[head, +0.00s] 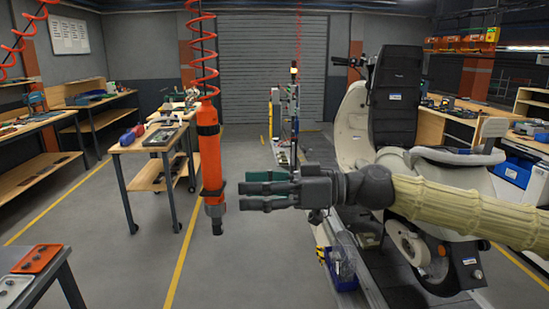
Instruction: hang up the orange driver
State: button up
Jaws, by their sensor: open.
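The orange driver (210,160) hangs upright at the end of a red coiled cord (203,52), left of the middle of the head view. Its dark lower tip points down. My gripper (243,190) reaches in from the right with its fingers pointing left. The fingers are open and empty. Their tips are a little right of the driver's lower half, with a narrow gap between them in the picture. I cannot tell the difference in depth. No separate hook or holder for the driver is clear in this view.
A light scooter-like vehicle with a black seat (396,95) stands at the right, behind my arm. A blue bin (345,284) sits low beside it. A wheeled workbench (150,143) stands left of the driver. A table with an orange tray (37,259) is near left. Floor between is clear.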

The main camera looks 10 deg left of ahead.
jog(key=d+r+n, duration=0.2)
jog(key=d+r, duration=0.2)
jog(key=r, duration=0.3)
jog(key=p, duration=0.2)
send_over(223, 187)
jog(key=shift+f, duration=0.1)
jog(key=shift+c, duration=0.4)
